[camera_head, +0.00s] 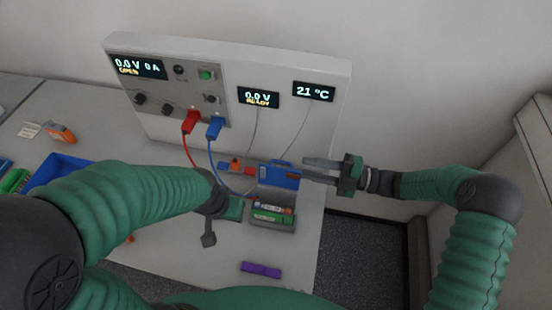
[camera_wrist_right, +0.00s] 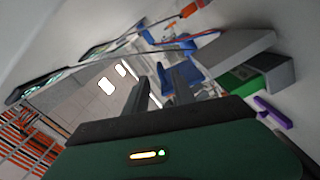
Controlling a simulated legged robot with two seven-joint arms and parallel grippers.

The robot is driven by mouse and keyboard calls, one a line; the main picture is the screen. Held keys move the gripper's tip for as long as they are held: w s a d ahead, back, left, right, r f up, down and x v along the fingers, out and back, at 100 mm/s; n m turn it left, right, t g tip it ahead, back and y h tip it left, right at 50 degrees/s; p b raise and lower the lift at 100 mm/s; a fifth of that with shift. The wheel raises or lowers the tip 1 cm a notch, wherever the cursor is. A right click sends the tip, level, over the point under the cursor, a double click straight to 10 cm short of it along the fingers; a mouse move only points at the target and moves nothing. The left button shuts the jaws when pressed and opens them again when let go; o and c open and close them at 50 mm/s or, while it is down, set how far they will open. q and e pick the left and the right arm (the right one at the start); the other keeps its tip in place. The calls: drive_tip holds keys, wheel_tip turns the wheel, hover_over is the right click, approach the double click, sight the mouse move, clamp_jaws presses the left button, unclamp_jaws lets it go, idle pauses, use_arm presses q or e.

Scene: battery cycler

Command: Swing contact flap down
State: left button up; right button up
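A blue hinged part (camera_head: 280,176), which looks like the contact flap, stands upright at the back of the cell holder; I cannot make out its hinge. My right gripper (camera_head: 304,168) points left, with its fingertips at the right end of the blue part. Its two fingers are apart with nothing visibly held; contact with the blue part is unclear. In the right wrist view the fingers (camera_wrist_right: 160,88) show a gap, with blue (camera_wrist_right: 169,80) beyond them. A grey holder (camera_head: 274,225) bears green cells (camera_head: 268,214). My left gripper (camera_head: 210,225) is beside the holder, its fingers mostly hidden.
The cycler panel (camera_head: 150,95) stands behind, with red (camera_head: 190,122) and blue (camera_head: 215,128) plugs and hanging cables. A purple piece (camera_head: 261,270) lies at the front of the table. A blue bin (camera_head: 55,168) is at left. The table's right edge is close to the holder.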

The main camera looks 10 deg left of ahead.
sight(284, 163)
drive_tip(key=a+p, duration=0.1)
drive_tip(key=a, duration=0.8)
drive_tip(key=shift+w+f, duration=0.1)
drive_tip(key=shift+w, duration=0.05)
drive_tip(key=shift+a, duration=0.15)
drive_tip(key=shift+c, duration=1)
drive_tip(key=shift+d, duration=0.5)
drive_tip(key=shift+c, duration=1.2)
drive_tip(key=shift+d, duration=0.5)
clamp_jaws()
use_arm(q)
drive_tip(key=d+r, duration=0.2)
drive_tip(key=shift+w+d, duration=0.15)
drive_tip(key=shift+d, duration=0.15)
use_arm(e)
drive_tip(key=shift+a, duration=0.1)
drive_tip(key=shift+a, duration=0.1)
use_arm(q)
drive_tip(key=shift+d, duration=0.1)
